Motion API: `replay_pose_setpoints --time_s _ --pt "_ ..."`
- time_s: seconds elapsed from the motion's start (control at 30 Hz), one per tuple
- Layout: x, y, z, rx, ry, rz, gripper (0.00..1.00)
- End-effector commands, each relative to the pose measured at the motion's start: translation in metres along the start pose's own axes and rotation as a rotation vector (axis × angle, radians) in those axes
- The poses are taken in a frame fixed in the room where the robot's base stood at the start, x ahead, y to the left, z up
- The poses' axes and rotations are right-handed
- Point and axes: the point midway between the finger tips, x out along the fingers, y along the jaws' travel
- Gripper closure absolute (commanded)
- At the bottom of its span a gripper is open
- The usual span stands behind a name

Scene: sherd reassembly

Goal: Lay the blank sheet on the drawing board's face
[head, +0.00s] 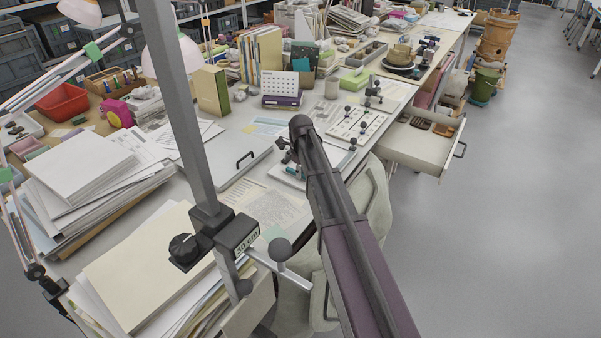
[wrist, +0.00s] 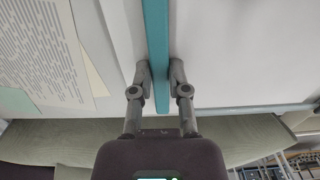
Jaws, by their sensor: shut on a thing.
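My gripper (wrist: 159,74) has its two fingers on either side of a narrow teal bar (wrist: 157,40) and is shut on it. A broad, plain white surface (wrist: 240,50) lies to the right of the bar, with a teal strip along its near edge. I cannot tell whether this is the blank sheet or the drawing board's face. In the head view, my arm hides most of the gripper over the desk's near edge. A flat pale panel with a black handle (head: 245,160) lies left of it; I cannot tell whether it is the drawing board.
A printed page (wrist: 38,50) lies left of the bar. Paper stacks (head: 85,165) crowd the desk's left, and a cream sheet (head: 150,265) tops a near stack. A chair (head: 375,205) stands at the desk's front. An open drawer (head: 420,145) juts out at right. The floor (head: 490,230) is clear.

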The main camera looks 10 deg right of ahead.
Motion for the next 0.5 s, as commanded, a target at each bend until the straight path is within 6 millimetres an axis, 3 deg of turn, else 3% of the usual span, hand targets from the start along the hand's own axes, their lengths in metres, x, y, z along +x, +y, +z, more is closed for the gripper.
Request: replay_pose_setpoints --time_s 0.47,0.5 --pt "0.0018 0.0000 0.0000 0.000 0.000 0.000 1.00" --pt "0.0018 0.0000 0.0000 0.000 0.000 0.000 0.75"
